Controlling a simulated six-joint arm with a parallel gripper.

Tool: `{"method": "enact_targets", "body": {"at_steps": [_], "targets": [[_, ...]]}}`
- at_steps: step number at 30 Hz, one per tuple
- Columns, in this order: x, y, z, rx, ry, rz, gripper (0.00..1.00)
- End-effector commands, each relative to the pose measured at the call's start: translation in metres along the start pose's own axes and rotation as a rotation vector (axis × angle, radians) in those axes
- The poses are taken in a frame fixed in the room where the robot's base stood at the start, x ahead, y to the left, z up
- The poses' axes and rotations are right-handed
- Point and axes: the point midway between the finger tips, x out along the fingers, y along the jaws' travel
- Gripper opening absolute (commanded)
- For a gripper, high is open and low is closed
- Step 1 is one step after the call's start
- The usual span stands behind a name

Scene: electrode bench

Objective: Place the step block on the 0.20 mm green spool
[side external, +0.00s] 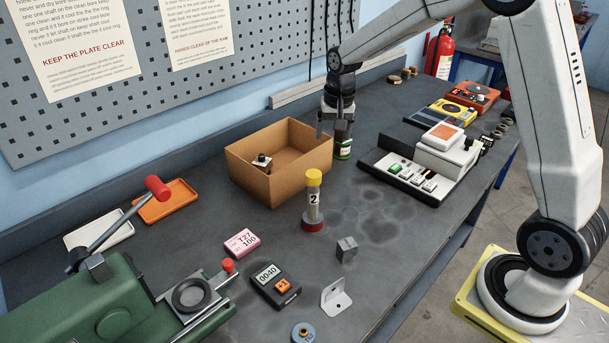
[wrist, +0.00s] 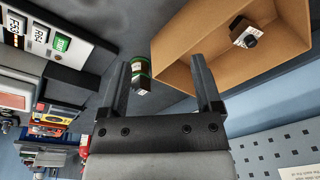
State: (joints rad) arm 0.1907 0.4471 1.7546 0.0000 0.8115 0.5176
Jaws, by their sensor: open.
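The green spool (side external: 343,150), banded green, white and dark, stands on the bench right of the cardboard box. It also shows in the wrist view (wrist: 139,72), nearer the left finger; its size marking is too small to read. My gripper (side external: 336,134) is above and close to the spool, open, pointing down. In the wrist view my gripper (wrist: 158,64) has its fingers apart with nothing clearly held. A small grey metal block (side external: 347,249) lies on the bench front; it looks like the step block, but its steps are not clear.
The open cardboard box (side external: 250,172) holds a small dark-knobbed part (side external: 262,162). A yellow-capped cylinder (side external: 313,195) stands between box and grey block. A white device (side external: 425,165) is right of the spool. A bracket (side external: 336,297) and a blue spool (side external: 305,332) lie in front.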

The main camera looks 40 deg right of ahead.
Motion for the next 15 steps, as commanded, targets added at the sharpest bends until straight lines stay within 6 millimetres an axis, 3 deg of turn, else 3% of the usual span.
{"method": "enact_targets", "body": {"at_steps": [3, 15], "targets": [[0.0, 0.002, 0.034, -0.114, 0.013, -0.012, 0.82], [0.009, 0.026, 0.136, -0.465, 0.057, -0.043, 0.82]]}}
